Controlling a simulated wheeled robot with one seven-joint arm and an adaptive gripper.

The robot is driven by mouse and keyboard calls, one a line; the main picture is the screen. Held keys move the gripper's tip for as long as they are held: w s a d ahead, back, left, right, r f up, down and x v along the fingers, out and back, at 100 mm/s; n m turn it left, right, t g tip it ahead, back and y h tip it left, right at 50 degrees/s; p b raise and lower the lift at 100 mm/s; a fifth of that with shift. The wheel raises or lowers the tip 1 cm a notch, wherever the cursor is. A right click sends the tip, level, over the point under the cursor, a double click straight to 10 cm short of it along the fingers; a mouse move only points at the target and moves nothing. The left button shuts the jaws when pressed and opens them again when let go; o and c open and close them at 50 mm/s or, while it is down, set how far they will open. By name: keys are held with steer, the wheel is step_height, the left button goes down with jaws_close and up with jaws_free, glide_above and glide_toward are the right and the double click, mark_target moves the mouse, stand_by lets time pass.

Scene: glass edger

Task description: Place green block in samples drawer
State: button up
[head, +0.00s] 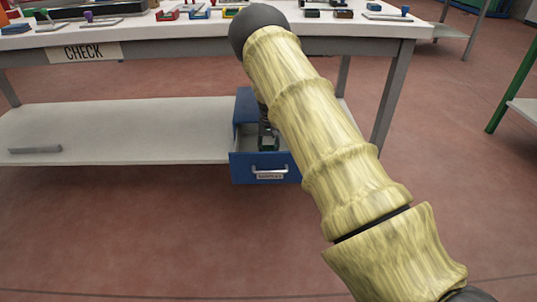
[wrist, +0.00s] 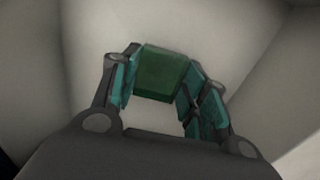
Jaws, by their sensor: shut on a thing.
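In the wrist view my gripper (wrist: 160,90) is shut on the green block (wrist: 163,72), which sits between its two teal-padded fingers. Pale inner walls surround the block there; I cannot tell whether it touches the drawer floor. In the head view my gripper (head: 268,143) reaches down into the open blue samples drawer (head: 264,173), which has a metal handle and a small label on its front. The block cannot be made out clearly in the head view, and my arm covers part of the drawer's right side.
The drawer unit (head: 246,106) stands on a low grey shelf (head: 110,130) under a table (head: 330,47) with a CHECK sign (head: 84,53). A metal bar (head: 36,150) lies at the shelf's left. Several small blocks and tools lie on the tabletop. The red floor in front is clear.

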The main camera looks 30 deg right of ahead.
mark_target(269, 150)
step_height(269, 150, down, 2)
steer(key=shift+f, duration=0.15)
steer(key=o, duration=1.1)
step_height(269, 150, up, 12)
steer(key=p, duration=0.4)
